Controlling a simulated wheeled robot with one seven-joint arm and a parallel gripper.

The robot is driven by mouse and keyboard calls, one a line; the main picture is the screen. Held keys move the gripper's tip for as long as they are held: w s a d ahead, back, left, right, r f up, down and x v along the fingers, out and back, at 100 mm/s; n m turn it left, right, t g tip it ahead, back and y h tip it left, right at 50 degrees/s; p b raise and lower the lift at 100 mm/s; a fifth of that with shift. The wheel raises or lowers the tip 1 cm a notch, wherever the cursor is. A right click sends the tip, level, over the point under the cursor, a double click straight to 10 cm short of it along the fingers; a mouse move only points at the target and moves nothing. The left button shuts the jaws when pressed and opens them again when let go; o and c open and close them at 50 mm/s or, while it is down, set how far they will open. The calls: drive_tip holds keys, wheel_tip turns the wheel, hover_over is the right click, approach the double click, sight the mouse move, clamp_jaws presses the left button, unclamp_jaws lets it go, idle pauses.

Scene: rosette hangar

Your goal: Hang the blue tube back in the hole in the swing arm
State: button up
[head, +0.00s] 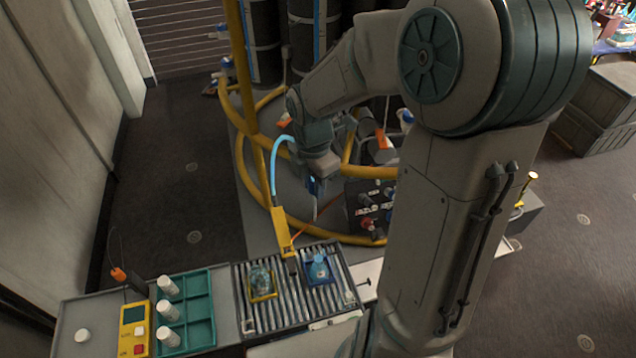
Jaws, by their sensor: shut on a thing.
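My gripper (316,182) is at the end of my arm, right of the yellow swing arm and above the floor behind the roller table. The held tube is apart from the swing arm. The hole in the swing arm cannot be made out.
The roller table (283,312) carries a yellow tray (262,296) with a jar and a blue tray (321,280) with a blue bottle. Left are a green rack (200,332) with white bottles and a yellow control box (134,328). Yellow rails (262,197) and a dark panel (368,207) surround my gripper.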

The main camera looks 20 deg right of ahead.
drive_tip(key=s+a+f+b, duration=0.2)
drive_tip(key=s+a+b, duration=0.1)
drive_tip(key=a+b, duration=0.5)
drive_tip(key=shift+s+f+b, duration=0.2)
drive_tip(key=shift+s+b, duration=0.2)
drive_tip(key=shift+a+f, duration=0.1)
drive_tip(key=shift+f, duration=0.4)
idle(0.4)
drive_tip(key=shift+f+b, duration=0.7)
drive_tip(key=shift+f, duration=0.25)
drive_tip(key=shift+f+b, duration=1.45)
drive_tip(key=shift+f, duration=0.85)
